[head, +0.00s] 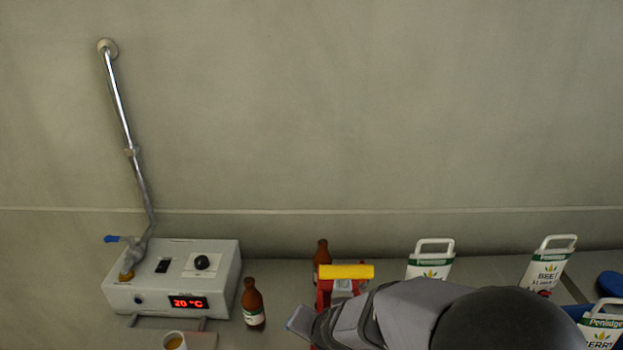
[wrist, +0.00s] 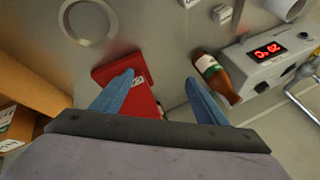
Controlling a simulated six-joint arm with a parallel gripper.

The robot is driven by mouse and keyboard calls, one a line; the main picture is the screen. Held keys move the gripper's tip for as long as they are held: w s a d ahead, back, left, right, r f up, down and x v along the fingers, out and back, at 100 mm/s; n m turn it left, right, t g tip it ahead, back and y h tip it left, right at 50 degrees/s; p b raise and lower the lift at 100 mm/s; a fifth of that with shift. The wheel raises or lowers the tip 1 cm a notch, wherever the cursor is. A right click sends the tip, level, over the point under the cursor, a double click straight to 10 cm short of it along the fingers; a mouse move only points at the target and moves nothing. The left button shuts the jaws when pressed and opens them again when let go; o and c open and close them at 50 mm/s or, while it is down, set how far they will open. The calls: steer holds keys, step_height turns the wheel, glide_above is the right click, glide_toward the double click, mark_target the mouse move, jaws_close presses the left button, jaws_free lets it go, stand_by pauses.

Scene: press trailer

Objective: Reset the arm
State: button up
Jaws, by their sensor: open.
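My gripper (head: 299,320) shows at the lower middle of the head view, at the end of my arm, low beside the red device with a yellow handle (head: 346,271). In the wrist view my gripper (wrist: 158,84) has its two blue fingers spread wide apart, with nothing held between them. The red block of the device (wrist: 142,103) lies behind the left finger and partly in the gap. Whether the finger touches it I cannot tell. A brown bottle (wrist: 212,76) is just beyond the right finger.
A white heater box (head: 172,277) reading 20 °C stands at left with a cup (head: 174,341) in front. Brown bottles (head: 252,303) (head: 321,254) stand nearby. A cardboard box (wrist: 22,88) is left in the wrist view.

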steer(key=s+d+n+g+h, duration=0.2)
steer(key=s+d+n+g, duration=0.3)
steer(key=s+d, duration=1)
steer(key=shift+s+d+r+g+h+p, duration=0.2)
steer(key=shift+r+g+h+p, duration=0.1)
steer(key=shift+g+p, duration=0.1)
